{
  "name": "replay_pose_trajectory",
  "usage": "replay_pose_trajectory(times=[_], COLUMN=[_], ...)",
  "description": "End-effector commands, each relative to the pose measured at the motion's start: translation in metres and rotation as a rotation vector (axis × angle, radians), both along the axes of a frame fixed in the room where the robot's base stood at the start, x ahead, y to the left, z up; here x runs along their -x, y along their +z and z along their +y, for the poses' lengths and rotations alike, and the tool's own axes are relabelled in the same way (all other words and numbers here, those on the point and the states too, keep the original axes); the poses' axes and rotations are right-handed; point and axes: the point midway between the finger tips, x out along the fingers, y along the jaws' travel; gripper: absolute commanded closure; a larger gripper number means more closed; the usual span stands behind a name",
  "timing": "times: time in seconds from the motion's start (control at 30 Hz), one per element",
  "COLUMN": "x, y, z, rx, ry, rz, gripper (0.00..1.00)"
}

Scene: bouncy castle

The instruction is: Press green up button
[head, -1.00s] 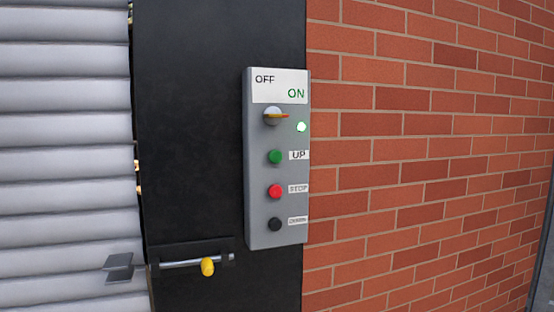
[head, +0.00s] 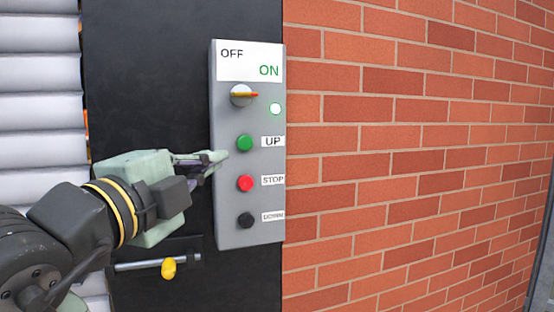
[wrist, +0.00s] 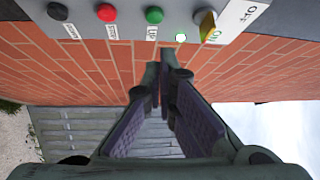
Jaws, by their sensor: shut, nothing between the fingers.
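The green UP button (head: 244,143) is on the grey control box (head: 225,215), below the rotary switch (head: 243,95) and above the red STOP button (head: 245,183). My gripper (head: 222,158) is shut and empty, in front of the box's left edge, just left of and slightly below the green button in the head view. In the wrist view, the green button (wrist: 154,15) is near the top, beyond the fingertips of my gripper (wrist: 162,68). A gap shows between the fingertips and the button in that view.
A black DOWN button (head: 246,220) is lowest on the box. A bolt with a yellow knob (head: 168,268) is below my gripper. A ribbed grey shutter (head: 40,110) is at left, and a brick wall (head: 400,150) is at right.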

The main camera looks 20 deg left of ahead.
Motion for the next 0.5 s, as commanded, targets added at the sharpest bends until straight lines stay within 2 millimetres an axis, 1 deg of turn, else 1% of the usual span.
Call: replay_pose_trajectory(times=[0.03,0.13,0.5], x=[0.0009,0.0014,0.0007], y=[-0.0049,-0.0125,-0.0145], z=[-0.0047,-0.0107,-0.0125], rx=[-0.046,-0.103,-0.119], ry=[-0.009,-0.024,-0.028], rz=[0.033,0.076,0.087], gripper=[1.00,1.00,1.00])
